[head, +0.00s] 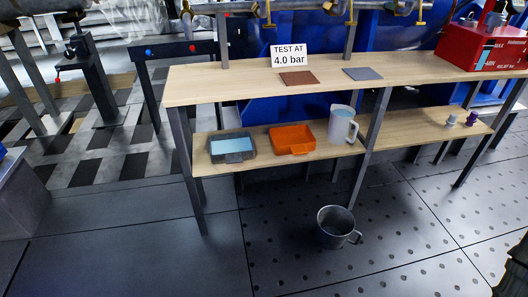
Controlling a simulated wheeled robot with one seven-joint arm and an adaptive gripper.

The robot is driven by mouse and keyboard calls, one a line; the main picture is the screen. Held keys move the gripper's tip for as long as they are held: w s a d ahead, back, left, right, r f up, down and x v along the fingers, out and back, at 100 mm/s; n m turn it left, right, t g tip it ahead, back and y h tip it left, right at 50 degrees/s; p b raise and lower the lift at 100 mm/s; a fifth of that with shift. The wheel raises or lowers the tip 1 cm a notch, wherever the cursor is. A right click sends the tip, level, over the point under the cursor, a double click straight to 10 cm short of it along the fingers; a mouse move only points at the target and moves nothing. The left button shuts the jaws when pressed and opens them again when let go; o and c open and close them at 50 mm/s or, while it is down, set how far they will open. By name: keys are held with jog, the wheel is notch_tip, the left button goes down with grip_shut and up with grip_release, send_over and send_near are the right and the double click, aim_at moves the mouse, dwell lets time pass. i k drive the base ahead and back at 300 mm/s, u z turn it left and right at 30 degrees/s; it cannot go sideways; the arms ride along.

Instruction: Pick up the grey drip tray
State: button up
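The grey drip tray (217,157) sits on the left part of the lower wooden shelf in the head view. It is a dark grey, shallow, rectangular tray with a light blue surface inside, which looks like liquid. It stands level, and nothing touches it. My gripper does not show clearly in this view. Only a dark part, cut off by the frame, shows at the lower right edge, far from the tray.
An orange tray (296,149) and a translucent jug (339,130) stand right of the grey tray. The upper bench top (215,85) overhangs the shelf (265,160). A metal cup (334,236) stands on the floor in front. The floor left of it is clear.

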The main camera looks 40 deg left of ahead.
aim_at(232, 151)
jog(key=z, duration=1.6)
jog(key=k, duration=0.3)
jog(key=u, duration=3.6)
